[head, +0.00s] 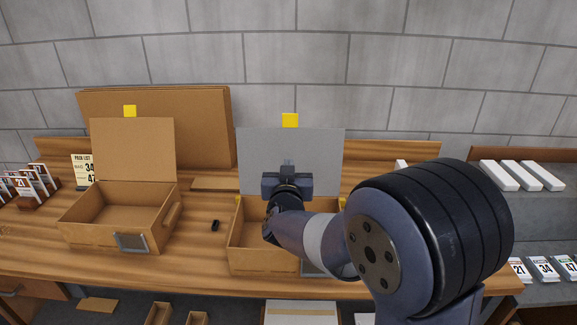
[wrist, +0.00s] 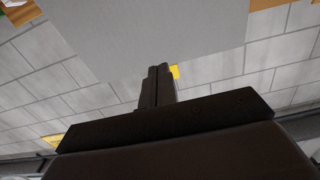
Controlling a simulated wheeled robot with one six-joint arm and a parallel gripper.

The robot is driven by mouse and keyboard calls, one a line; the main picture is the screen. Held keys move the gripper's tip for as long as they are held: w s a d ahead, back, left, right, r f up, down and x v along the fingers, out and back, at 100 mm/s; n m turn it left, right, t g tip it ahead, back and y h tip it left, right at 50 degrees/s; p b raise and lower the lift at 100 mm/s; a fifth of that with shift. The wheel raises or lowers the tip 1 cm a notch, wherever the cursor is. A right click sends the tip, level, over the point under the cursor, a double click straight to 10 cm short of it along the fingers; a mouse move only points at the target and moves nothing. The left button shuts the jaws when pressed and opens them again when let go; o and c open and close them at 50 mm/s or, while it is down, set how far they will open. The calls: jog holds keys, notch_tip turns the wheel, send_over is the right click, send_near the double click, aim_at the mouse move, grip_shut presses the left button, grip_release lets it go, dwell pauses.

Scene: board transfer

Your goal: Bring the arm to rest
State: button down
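My gripper (head: 287,165) is raised over the right-hand open box (head: 250,247), in front of its upright grey lid (head: 330,150). In the wrist view my gripper's two fingers (wrist: 157,84) lie side by side with no gap to see, so it is shut. Nothing shows between the fingertips. The grey lid fills the upper middle of the wrist view (wrist: 150,30), with a yellow tab (wrist: 174,72) just beside the fingers. My arm hides much of the right-hand box and its inside.
A brown open box (head: 118,235) with its lid up stands at left on the wooden table (head: 200,262). A small black object (head: 215,225) lies between the boxes. A pack list card (head: 83,170) stands at left. White blocks (head: 520,176) and numbered cards (head: 545,268) are on shelves at right.

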jog(key=shift+w+d+p, duration=0.15)
jog(key=shift+w+p, duration=0.45)
jog(key=shift+w, duration=3.45)
jog(key=shift+s, duration=0.1)
jog(key=b, duration=0.1)
send_near(290, 144)
jog(key=w+p, duration=0.1)
jog(key=w, duration=0.5)
jog(key=shift+d, duration=0.1)
jog(key=s+f, duration=0.2)
jog(key=s, duration=1.4)
jog(key=shift+s+a+f+b, duration=0.3)
jog(key=shift+s+b, duration=0.05)
